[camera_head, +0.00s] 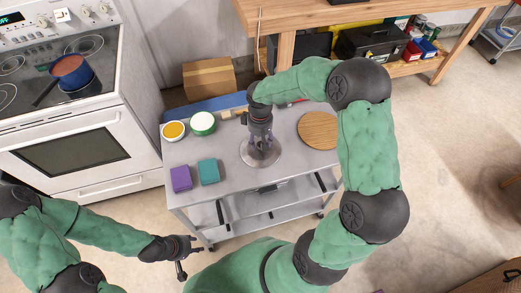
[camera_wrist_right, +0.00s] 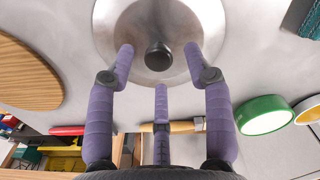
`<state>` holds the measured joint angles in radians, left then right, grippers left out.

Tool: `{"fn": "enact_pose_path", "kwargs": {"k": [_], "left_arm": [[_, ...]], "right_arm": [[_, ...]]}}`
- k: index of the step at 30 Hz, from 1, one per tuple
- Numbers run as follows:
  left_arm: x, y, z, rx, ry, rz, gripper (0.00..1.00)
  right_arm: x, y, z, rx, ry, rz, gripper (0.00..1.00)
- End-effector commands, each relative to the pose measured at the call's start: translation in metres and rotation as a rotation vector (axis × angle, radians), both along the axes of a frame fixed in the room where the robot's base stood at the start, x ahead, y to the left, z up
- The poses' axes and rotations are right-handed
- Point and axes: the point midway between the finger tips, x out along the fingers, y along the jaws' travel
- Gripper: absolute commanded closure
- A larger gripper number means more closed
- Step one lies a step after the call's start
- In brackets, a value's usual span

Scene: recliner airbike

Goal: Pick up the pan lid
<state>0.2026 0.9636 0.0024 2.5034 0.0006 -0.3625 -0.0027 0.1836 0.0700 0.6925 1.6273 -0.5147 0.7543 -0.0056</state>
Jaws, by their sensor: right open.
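The pan lid (camera_head: 262,158) is a round, shiny metal disc lying on the grey cart top. Its black knob (camera_wrist_right: 158,56) shows in the right wrist view, with the lid's metal rim (camera_wrist_right: 112,30) around it. My right gripper (camera_head: 262,142) is over the lid in the head view and hides part of it. In the right wrist view its three purple fingers are spread around the knob, with gaps between them and the knob. I cannot tell how high the fingertips are above the lid. My left gripper (camera_head: 188,254) is open and empty, beside the cart's front left.
The grey cart (camera_head: 235,195) also holds a round wooden board (camera_head: 318,130), a green-rimmed bowl (camera_head: 203,123), a bowl with yellow contents (camera_head: 174,131), and purple (camera_head: 181,179) and teal (camera_head: 209,172) boxes. A stove (camera_head: 70,150) stands left; a wooden workbench (camera_head: 350,14) stands behind.

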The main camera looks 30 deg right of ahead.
Motion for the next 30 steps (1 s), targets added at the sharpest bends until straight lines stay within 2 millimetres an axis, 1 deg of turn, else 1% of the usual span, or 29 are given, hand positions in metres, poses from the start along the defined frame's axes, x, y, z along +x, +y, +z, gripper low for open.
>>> {"fn": "enact_pose_path", "kwargs": {"k": [1, 3, 6, 13, 14, 15, 17, 18, 19, 30], "left_arm": [[0.000, 0.000, -0.006, 0.000, 0.000, 0.000, 0.60], [0.000, 0.000, -0.010, 0.000, 0.000, 0.000, 0.60], [0.000, 0.000, -0.012, 0.000, 0.000, 0.000, 0.60], [0.000, 0.000, -0.011, 0.000, 0.000, 0.000, 0.60], [0.000, 0.000, -0.011, 0.000, 0.000, 0.000, 0.60], [0.000, 0.000, -0.011, 0.000, 0.000, 0.000, 0.60], [0.000, 0.000, -0.011, 0.000, 0.000, 0.000, 0.60], [0.000, 0.000, -0.011, 0.000, 0.000, 0.000, 0.60], [0.000, 0.000, -0.011, 0.000, 0.000, 0.000, 0.60], [0.000, 0.000, -0.011, 0.000, 0.000, 0.000, 0.60]], "right_arm": [[-0.001, -0.001, -0.011, 0.001, 0.002, -0.001, 0.48], [-0.002, -0.001, -0.021, 0.001, 0.002, -0.001, 0.48], [-0.001, -0.001, -0.031, 0.001, 0.001, 0.000, 0.48], [-0.001, -0.001, -0.031, 0.001, -0.001, 0.000, 0.48], [-0.001, -0.001, -0.031, 0.001, -0.001, 0.000, 0.54], [-0.001, -0.001, -0.031, 0.001, -0.001, 0.000, 0.65], [-0.001, -0.001, -0.031, 0.001, -0.001, 0.000, 0.82], [-0.001, -0.001, -0.031, 0.001, -0.001, 0.000, 0.93], [-0.001, -0.001, -0.031, 0.001, -0.001, 0.000, 1.00], [-0.001, -0.001, -0.029, 0.001, -0.001, 0.000, 1.00]]}}
